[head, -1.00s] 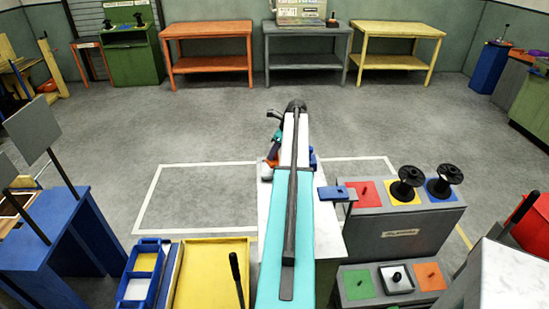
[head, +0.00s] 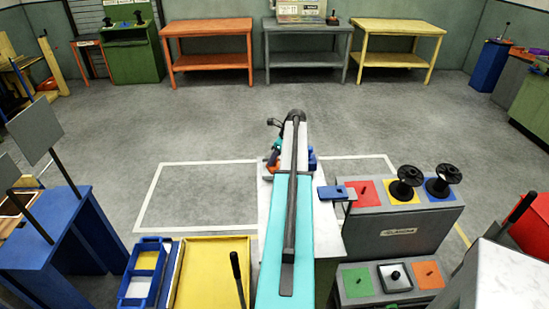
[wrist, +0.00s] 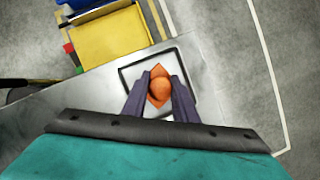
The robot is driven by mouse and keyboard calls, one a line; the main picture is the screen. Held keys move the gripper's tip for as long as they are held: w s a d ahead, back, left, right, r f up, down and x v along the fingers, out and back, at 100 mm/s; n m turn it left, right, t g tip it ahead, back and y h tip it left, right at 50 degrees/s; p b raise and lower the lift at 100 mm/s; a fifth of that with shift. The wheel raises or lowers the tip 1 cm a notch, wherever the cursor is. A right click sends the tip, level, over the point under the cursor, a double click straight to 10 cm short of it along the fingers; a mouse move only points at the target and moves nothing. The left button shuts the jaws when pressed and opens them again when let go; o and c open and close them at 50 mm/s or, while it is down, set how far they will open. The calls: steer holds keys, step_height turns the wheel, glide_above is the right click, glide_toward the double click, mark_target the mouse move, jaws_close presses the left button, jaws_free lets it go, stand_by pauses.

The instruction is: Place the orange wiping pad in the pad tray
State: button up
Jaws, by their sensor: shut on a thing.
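The orange wiping pad (wrist: 158,100) is a diamond-shaped pad with a rounded orange knob on top, in the middle of the wrist view. My gripper (wrist: 160,88) is shut on it, one dark finger on either side. The pad tray (wrist: 180,62), a pale square with a dark rim on a light grey top, lies below the pad, and the pad is over its inside. I cannot tell whether the pad touches the tray floor. In the head view my arm hides the tray and most of the gripper.
In the head view a yellow tray (head: 212,240) and a blue divided bin (head: 146,262) stand left of my arm. At the right, a grey stand (head: 403,235) holds coloured squares and two black spools. Open floor lies beyond.

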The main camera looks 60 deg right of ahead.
steer(key=shift+f, duration=0.1)
steer(key=o, duration=1.1)
steer(key=b+v, duration=0.3)
steer(key=v, duration=0.9)
steer(key=shift+w, duration=0.1)
stand_by(0.3)
